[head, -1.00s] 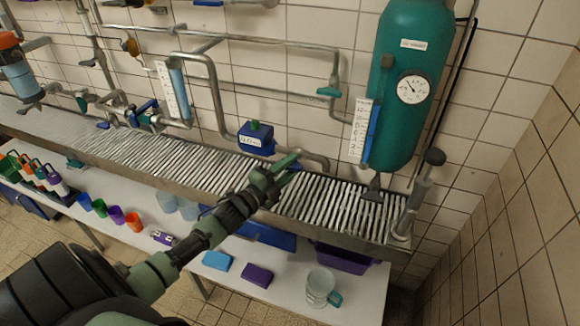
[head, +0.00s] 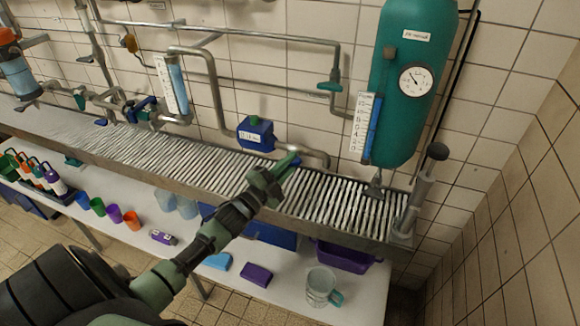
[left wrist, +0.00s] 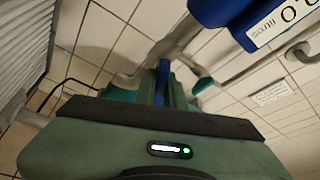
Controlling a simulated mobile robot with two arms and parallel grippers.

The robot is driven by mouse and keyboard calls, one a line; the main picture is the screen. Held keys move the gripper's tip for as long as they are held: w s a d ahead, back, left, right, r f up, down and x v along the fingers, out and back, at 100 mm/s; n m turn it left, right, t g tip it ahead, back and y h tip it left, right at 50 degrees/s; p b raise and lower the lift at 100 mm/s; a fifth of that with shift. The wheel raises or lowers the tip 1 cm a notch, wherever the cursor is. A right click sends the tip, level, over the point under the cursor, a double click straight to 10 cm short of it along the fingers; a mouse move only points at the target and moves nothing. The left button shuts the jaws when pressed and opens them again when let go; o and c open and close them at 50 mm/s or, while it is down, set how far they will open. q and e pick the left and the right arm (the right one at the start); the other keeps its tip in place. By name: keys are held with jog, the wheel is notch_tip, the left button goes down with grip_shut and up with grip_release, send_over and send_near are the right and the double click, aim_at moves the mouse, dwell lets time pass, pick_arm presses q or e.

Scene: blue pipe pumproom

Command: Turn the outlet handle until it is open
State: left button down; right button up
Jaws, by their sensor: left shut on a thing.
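My left gripper (head: 289,162) reaches over the slatted trough to the pipe end just right of the blue meter box (head: 255,134). In the left wrist view, the outlet handle (left wrist: 162,78) is a narrow blue lever between the fingers of my left gripper (left wrist: 165,92), which is shut on it. The outlet pipe (left wrist: 178,40) runs behind the lever. In the head view the gripper hides the handle. The blue box with its litres label (left wrist: 270,22) also shows at the upper right of the left wrist view. My right gripper is out of view.
A green tank (head: 412,90) with a gauge stands at the right above the slatted trough (head: 335,208). A grey lever (head: 422,185) rises at the trough's right end. A glass jug (head: 320,287), coloured cups and blocks stand on the white bench (head: 355,285) below.

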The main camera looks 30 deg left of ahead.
pick_arm(q)
jog(key=n, duration=0.1)
jog(key=n+t+y+b, duration=0.1)
jog(key=n, duration=0.1)
jog(key=shift+f+n, duration=0.2)
jog(key=shift+n, duration=0.1)
jog(key=n+t+y+b, duration=0.1)
jog(key=n+y, duration=0.1)
jog(key=n, duration=0.2)
jog(key=shift+n, duration=0.3)
jog(key=n+y, duration=0.2)
jog(key=n, duration=0.1)
jog(key=shift+r+n+b, duration=0.1)
jog(key=shift+n+b, duration=0.3)
jog(key=shift+n+y, duration=1.4)
jog(key=shift+n, duration=1.4)
jog(key=c, duration=1.5)
grip_release()
